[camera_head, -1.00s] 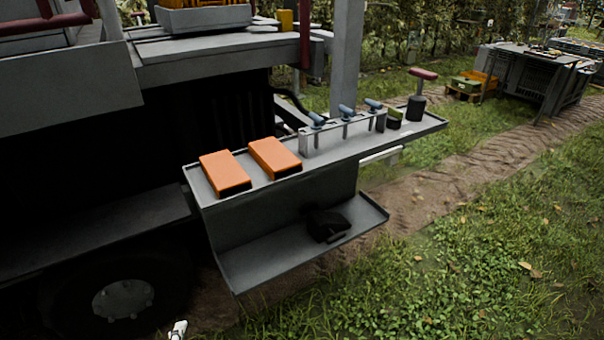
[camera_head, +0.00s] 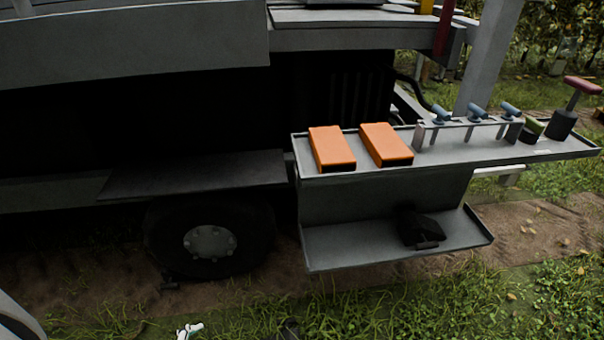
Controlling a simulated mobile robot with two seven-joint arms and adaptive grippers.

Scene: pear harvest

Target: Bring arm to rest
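Neither of my grippers can be made out in the head view. A pale curved piece at the lower left corner looks like part of my own body. A small white piece at the bottom edge is cut off, and I cannot tell what it is. No held object shows.
A grey two-level shelf (camera_head: 400,184) on a vehicle carries two orange boxes (camera_head: 332,147), (camera_head: 386,144), a rack with blue-handled tools (camera_head: 470,125) and a red-handled tool (camera_head: 575,105). A black object (camera_head: 420,228) lies on the lower level. A wheel (camera_head: 210,243) stands left. Grass lies in front.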

